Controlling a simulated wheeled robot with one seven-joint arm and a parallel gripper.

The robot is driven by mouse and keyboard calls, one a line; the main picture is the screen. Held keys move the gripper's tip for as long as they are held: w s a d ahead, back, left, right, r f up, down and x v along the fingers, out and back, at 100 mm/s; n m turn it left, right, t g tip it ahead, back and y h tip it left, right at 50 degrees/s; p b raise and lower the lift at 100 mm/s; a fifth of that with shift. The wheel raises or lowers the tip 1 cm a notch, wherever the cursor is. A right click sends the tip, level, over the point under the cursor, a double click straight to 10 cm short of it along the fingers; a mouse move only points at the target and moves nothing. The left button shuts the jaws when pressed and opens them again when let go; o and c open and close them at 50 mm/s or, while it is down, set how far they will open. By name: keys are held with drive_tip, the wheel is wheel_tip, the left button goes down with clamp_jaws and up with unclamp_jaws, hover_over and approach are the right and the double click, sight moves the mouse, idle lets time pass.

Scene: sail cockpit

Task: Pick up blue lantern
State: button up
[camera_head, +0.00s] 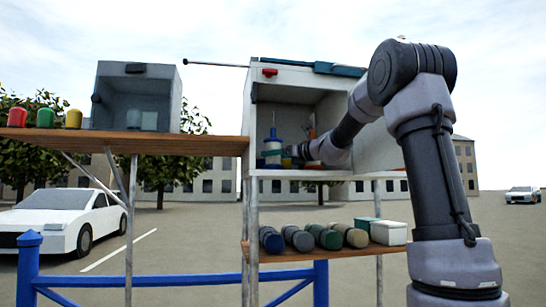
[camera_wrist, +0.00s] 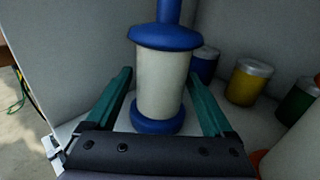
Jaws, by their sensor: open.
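The blue lantern (camera_wrist: 161,78) has a blue cap, a pale cylindrical body and a blue base. It stands upright on the floor of the open white cabinet (camera_head: 247,120). In the head view the lantern (camera_head: 272,133) is at the cabinet's left side, partly covered by a green finger. My gripper (camera_wrist: 161,95) is open, with one green finger on each side of the lantern's body. Small gaps seem to show between the fingers and the body. In the head view my gripper (camera_head: 282,152) reaches into the cabinet from the right.
Blue, yellow (camera_wrist: 248,82) and green (camera_wrist: 298,104) cans stand right of the lantern. A pale rounded object (camera_wrist: 297,150) is close at the lower right. Cabinet walls are near on both sides. A lower shelf (camera_head: 300,256) holds several rolls and boxes.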

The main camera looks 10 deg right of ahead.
drive_tip(key=x, duration=0.4)
drive_tip(key=shift+w+f, duration=0.1)
drive_tip(key=shift+f, duration=0.15)
drive_tip(key=c, duration=1.3)
drive_tip(key=shift+c, duration=0.4)
drive_tip(key=shift+r, duration=0.15)
